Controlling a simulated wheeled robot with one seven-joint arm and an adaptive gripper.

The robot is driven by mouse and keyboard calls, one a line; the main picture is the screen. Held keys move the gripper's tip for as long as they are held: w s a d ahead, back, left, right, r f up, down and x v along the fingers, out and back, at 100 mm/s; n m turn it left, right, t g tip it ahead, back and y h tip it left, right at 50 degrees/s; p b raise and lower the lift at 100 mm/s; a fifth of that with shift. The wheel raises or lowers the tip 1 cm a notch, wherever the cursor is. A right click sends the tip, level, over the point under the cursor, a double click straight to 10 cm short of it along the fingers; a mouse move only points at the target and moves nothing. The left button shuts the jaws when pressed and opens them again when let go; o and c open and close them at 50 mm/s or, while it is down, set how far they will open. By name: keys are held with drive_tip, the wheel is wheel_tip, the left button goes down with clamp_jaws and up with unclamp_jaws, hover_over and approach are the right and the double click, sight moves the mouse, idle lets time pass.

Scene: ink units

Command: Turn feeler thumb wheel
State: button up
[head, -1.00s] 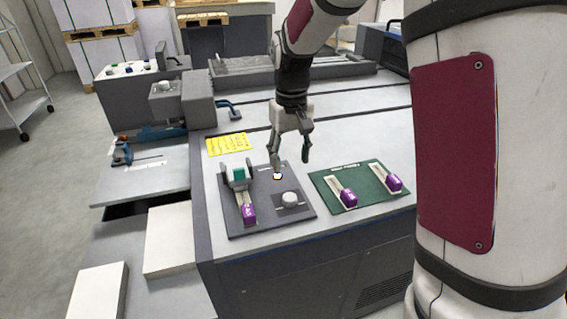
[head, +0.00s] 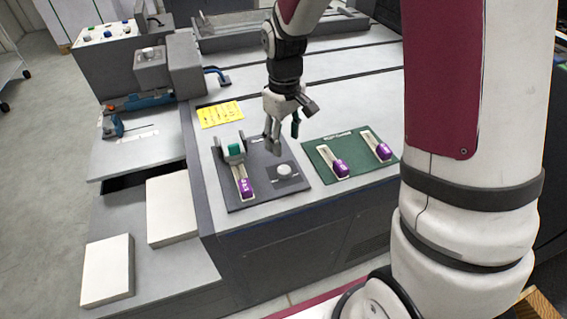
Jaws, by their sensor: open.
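A dark grey plate (head: 241,196) lies on the machine's top surface. It carries a round white knob (head: 284,170), which looks like a thumb wheel, though I cannot read any label that says so. On the plate's left is a slotted bracket with a teal block (head: 235,150) and a purple ink unit (head: 246,188). My gripper (head: 284,139) is open and empty, fingers pointing down above the back of the plate. The nearer finger ends just behind and left of the white knob, apart from it in the picture. The gripper hides part of the plate's back edge.
A green plate (head: 314,157) to the right holds two purple units (head: 341,168) (head: 384,152). A yellow note (head: 220,114) lies behind the grey plate. A grey box with another white knob (head: 148,53) stands back left. White blocks (head: 171,209) are at the left front.

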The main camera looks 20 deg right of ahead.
sight(284, 169)
wheel_tip(284, 169, down, 11)
drive_tip(key=shift+r, duration=0.1)
idle(0.3)
drive_tip(key=c, duration=1.1)
drive_tip(key=shift+c, duration=0.2)
